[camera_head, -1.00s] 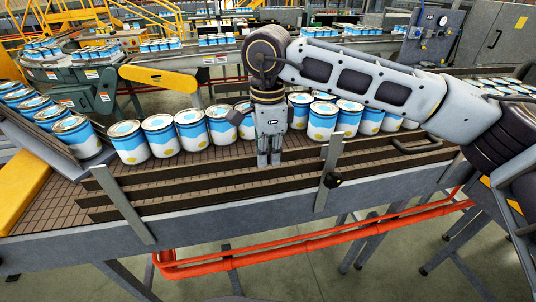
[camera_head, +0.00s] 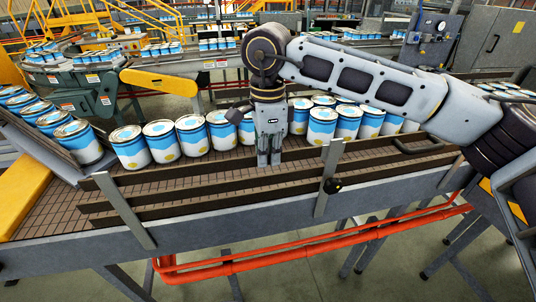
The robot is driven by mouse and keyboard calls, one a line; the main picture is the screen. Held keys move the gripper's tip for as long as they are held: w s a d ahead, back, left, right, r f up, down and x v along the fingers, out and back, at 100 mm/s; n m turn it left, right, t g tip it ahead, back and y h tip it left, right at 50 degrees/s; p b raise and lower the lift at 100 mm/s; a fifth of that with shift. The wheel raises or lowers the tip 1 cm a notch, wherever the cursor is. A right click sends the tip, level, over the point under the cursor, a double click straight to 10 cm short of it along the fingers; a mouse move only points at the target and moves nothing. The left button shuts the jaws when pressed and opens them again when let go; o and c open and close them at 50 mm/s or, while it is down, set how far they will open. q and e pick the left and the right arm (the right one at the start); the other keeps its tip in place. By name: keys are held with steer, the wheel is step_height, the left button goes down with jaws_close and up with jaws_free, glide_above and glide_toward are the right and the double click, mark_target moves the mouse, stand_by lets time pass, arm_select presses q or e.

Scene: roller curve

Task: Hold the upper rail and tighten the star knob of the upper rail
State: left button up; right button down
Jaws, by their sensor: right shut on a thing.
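The upper rail (camera_head: 200,176) is the top one of several dark brown bars running along the near side of the conveyor. My right gripper (camera_head: 269,163) points down and is shut on the upper rail, left of the right-hand bracket. A black star knob (camera_head: 332,186) sits on the front of that grey upright bracket (camera_head: 326,170), right of the gripper and lower than the upper rail. Which rail the knob clamps is hard to tell. My left gripper is out of view.
A row of blue and white cans (camera_head: 160,141) stands on the conveyor just behind the rails. A second grey bracket (camera_head: 124,212) crosses the rails at the left. An orange-red pipe frame (camera_head: 300,244) runs below the conveyor. The space in front of the knob is clear.

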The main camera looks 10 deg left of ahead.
steer(key=shift+r+p, duration=0.5)
steer(key=shift+r, duration=0.8)
steer(key=shift+b, duration=0.55)
stand_by(2.8)
